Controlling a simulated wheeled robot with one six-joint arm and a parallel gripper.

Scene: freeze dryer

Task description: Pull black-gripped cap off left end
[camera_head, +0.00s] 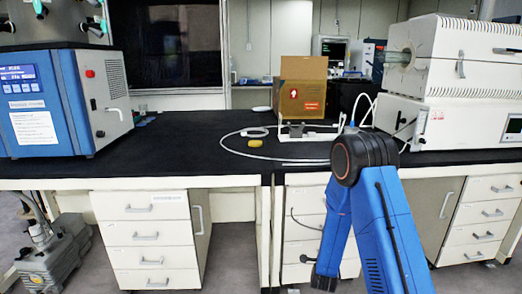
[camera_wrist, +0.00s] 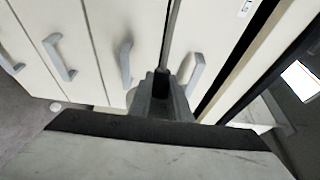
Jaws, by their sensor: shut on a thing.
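My gripper (camera_wrist: 160,97) shows in the wrist view, its grey fingers close together around a small black piece (camera_wrist: 162,75). Most of that piece is hidden, so I cannot tell whether it is the cap's black grip. A thin grey strip runs up from there; I cannot tell if it is held or is a gap between drawers. In the head view my blue arm folds down before the bench and my gripper is not clearly seen. The white tube furnace (camera_head: 455,45) stands at the right, its left tube end (camera_head: 398,57) glassy, with no clear cap.
Drawers (camera_wrist: 60,57) with grey handles lie close before the wrist camera. On the black bench (camera_head: 190,135) stand a blue machine (camera_head: 90,95), a cardboard box (camera_head: 301,85), a yellow object (camera_head: 255,143) and a loose white tube. The bench middle is mostly clear.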

